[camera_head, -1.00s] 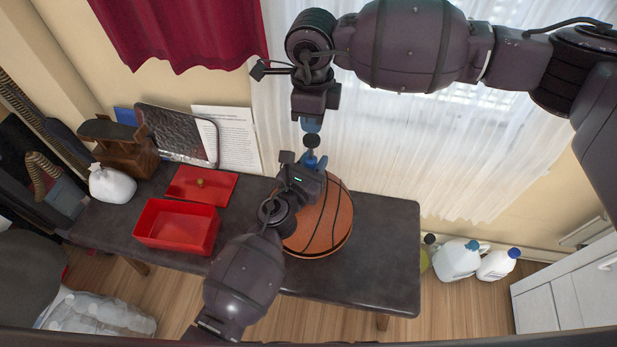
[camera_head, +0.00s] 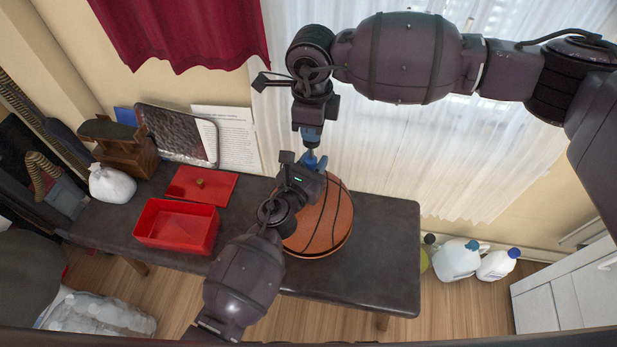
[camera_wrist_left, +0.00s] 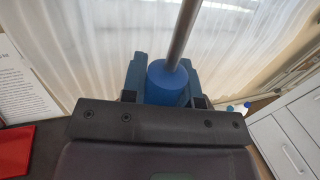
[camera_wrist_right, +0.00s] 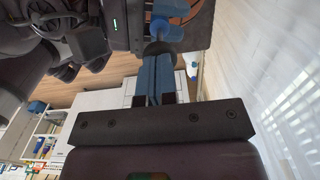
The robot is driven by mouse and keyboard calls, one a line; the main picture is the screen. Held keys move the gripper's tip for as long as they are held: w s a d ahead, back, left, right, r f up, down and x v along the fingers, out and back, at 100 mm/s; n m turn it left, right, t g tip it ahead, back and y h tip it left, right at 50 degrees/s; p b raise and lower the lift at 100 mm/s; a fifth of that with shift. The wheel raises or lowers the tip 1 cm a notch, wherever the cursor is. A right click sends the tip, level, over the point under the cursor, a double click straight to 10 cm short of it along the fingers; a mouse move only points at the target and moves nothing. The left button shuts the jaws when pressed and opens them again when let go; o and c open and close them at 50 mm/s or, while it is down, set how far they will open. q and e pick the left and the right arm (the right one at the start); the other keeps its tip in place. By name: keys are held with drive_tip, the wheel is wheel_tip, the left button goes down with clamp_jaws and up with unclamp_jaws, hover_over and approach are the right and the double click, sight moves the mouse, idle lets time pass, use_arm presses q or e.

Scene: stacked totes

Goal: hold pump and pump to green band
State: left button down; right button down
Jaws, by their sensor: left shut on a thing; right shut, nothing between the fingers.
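My left gripper (camera_head: 313,165) is shut on the pump, just above and behind the basketball (camera_head: 330,222). In the left wrist view, the pump's blue cylindrical body (camera_wrist_left: 167,84) sits between the blue fingers, with a metal rod (camera_wrist_left: 184,32) rising from it. My right gripper (camera_head: 311,138) points down from above, directly over the pump. In the right wrist view its fingers (camera_wrist_right: 155,75) are shut with nothing between them, tips against the pump's dark knob (camera_wrist_right: 159,48). No green band shows. The pump's lower end is hidden, so I cannot tell whether it meets the ball.
The dark table (camera_head: 375,270) is clear right of the ball. White jugs (camera_head: 457,262) stand on the floor at right.

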sight(311, 144)
drive_tip(key=shift+f, duration=2)
drive_tip(key=shift+r, duration=3.2)
drive_tip(key=shift+r, duration=0.15)
drive_tip(key=shift+r, duration=2.9)
use_arm(q)
drive_tip(key=c, duration=0.8)
unclamp_jaws()
